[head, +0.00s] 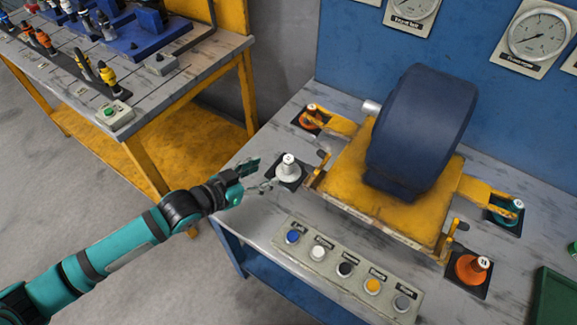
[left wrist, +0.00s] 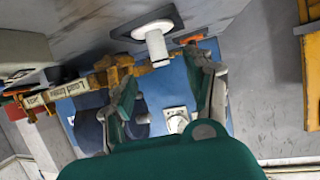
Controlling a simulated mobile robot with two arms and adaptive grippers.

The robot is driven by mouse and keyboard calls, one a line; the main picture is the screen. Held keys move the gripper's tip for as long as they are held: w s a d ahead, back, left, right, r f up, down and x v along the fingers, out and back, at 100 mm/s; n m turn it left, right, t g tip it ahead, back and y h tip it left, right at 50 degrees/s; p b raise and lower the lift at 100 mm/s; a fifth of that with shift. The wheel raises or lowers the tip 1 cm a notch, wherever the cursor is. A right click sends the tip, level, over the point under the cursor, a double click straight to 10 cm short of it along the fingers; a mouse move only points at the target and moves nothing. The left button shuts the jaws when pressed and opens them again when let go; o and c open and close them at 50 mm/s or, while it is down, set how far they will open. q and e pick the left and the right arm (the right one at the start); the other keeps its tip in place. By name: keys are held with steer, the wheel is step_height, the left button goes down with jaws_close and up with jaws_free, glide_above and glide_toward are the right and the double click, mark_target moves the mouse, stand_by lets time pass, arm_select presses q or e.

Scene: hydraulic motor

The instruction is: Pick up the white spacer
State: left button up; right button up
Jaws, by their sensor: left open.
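The white spacer (head: 288,166) stands upright on a dark square base on the grey workbench, left of the yellow fixture. It also shows in the left wrist view (left wrist: 156,44), upside down, just beyond the fingertips. My left gripper (head: 261,175) is open and empty. It reaches in from the left at about table height, with its fingers pointing at the spacer, and a small gap appears between them. In the left wrist view the two fingers (left wrist: 163,70) are spread apart with the spacer roughly between their tips. My right gripper does not show.
The yellow fixture (head: 340,186) with a dark blue motor (head: 420,130) stands right of the spacer. Orange parts (head: 309,116) (head: 470,268) and a teal part (head: 506,209) sit on other bases. A button panel (head: 345,270) lies in front. A second table (head: 190,75) is at left.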

mark_target(285, 164)
arm_select(q)
steer(key=x, duration=1)
steer(key=shift+d+r, duration=0.15)
steer(key=shift+r, duration=0.1)
steer(key=shift+s, duration=0.1)
jaws_close()
